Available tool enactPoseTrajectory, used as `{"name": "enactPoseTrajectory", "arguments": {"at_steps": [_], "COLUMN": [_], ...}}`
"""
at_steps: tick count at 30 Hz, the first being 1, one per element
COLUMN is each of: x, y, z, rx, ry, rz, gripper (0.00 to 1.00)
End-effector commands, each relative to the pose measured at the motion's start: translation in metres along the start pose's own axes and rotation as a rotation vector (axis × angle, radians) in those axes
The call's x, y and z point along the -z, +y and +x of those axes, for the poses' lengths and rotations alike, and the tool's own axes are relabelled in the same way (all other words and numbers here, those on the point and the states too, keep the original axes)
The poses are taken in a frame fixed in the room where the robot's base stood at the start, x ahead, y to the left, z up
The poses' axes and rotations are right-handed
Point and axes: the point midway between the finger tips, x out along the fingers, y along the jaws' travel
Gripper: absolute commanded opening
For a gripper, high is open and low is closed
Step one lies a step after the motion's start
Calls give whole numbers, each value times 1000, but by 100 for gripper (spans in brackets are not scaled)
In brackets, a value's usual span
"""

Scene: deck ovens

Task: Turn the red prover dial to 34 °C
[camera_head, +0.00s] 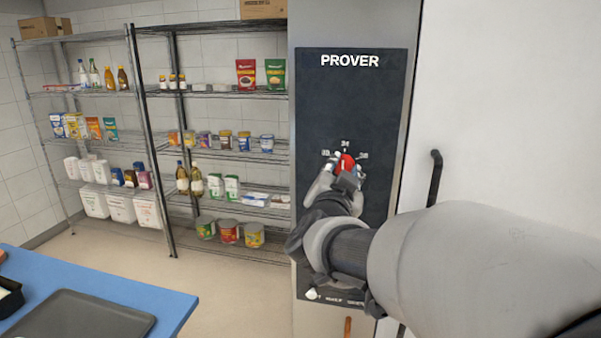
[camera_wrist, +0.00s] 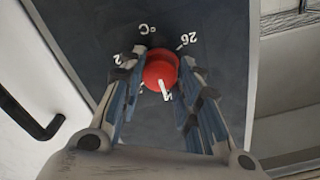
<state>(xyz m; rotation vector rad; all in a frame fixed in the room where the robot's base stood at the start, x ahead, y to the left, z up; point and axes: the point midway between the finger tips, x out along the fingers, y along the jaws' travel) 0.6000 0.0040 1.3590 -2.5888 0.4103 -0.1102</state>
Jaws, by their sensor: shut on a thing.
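The red prover dial (camera_head: 347,160) is on the dark PROVER panel (camera_head: 350,110), with small white numbers around it that are hard to read. In the wrist view the dial (camera_wrist: 159,68) shows upside down, with a white mark on its lower edge. There °C stands above the dial and a number like 26 at its upper right; other numbers are partly hidden by my fingers. My gripper (camera_wrist: 163,60) is shut on the dial, one finger on each side. In the head view my gripper (camera_head: 346,170) covers the dial's lower part.
A black door handle (camera_head: 435,178) stands out right of the panel, close to my arm. A small white knob (camera_head: 313,294) is low on the panel. Wire shelves (camera_head: 215,155) with goods stand at left. A blue table (camera_head: 165,300) with a dark tray (camera_head: 85,318) is at lower left.

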Motion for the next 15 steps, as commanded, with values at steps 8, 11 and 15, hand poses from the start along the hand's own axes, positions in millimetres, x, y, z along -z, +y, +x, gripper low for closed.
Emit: {"name": "enactPoseTrajectory", "arguments": {"at_steps": [8,11,15], "x": [0,0,0], "y": [0,0,0], "z": [0,0,0], "rx": [0,0,0], "ry": [0,0,0], "rz": [-1,-1,-1], "gripper": [42,49,52]}}
